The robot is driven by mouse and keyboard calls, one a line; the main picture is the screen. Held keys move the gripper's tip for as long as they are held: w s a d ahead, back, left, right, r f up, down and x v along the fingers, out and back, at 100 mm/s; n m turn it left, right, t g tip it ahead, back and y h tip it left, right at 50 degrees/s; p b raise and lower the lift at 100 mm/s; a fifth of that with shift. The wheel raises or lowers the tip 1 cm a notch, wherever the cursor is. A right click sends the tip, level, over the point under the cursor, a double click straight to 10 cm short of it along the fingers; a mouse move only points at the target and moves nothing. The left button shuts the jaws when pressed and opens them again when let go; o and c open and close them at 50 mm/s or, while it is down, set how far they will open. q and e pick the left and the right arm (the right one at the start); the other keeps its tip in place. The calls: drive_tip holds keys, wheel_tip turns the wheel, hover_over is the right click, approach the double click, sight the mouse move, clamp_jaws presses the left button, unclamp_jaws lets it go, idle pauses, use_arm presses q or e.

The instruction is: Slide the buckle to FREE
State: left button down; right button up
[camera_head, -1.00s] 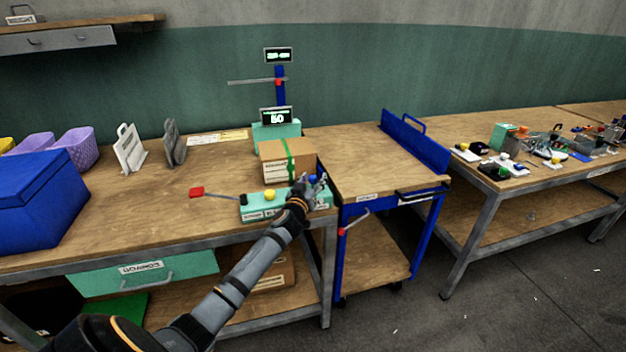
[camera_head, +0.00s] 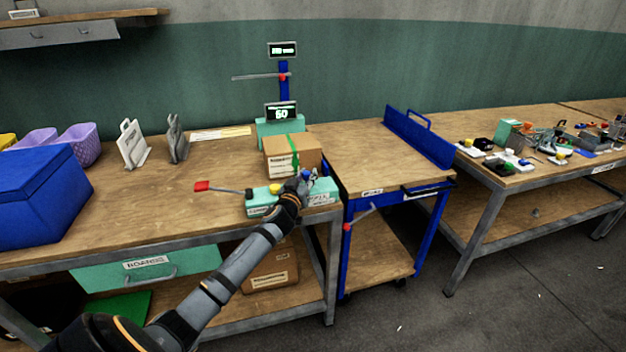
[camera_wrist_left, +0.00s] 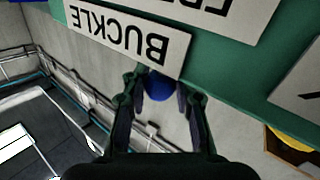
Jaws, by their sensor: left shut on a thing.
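A teal control base (camera_head: 262,208) with white labels lies at the front edge of the left bench. A blue ball knob (camera_head: 306,174) stands on its right part. My left gripper (camera_head: 304,184) reaches over the base and is shut on this knob. In the left wrist view the blue knob (camera_wrist_left: 160,86) sits between my two fingers (camera_wrist_left: 162,98), beside a white label reading BUCKLE (camera_wrist_left: 128,32). A second label (camera_wrist_left: 222,12) is partly cut off there. My right gripper is not in view.
A cardboard box with a green strap (camera_head: 280,160) stands just behind the base. A yellow knob (camera_head: 275,189) and a red-ended lever (camera_head: 222,189) are to the left. A display reads 50 (camera_head: 281,113). A blue cart (camera_head: 365,160) stands to the right.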

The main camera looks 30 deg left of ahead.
use_arm(q)
drive_tip(key=shift+s+a+f, duration=0.15)
drive_tip(key=shift+s+a, duration=0.35)
drive_tip(key=shift+s, duration=0.05)
drive_tip(key=c, duration=1.5)
unclamp_jaws()
drive_tip(key=o, duration=0.5)
drive_tip(key=shift+s+a, duration=0.1)
drive_tip(key=shift+s, duration=0.1)
drive_tip(key=shift+c, duration=0.2)
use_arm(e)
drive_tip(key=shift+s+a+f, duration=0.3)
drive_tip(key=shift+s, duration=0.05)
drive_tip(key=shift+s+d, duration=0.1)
use_arm(q)
drive_tip(key=v, duration=1.2)
drive_tip(key=shift+r, duration=0.2)
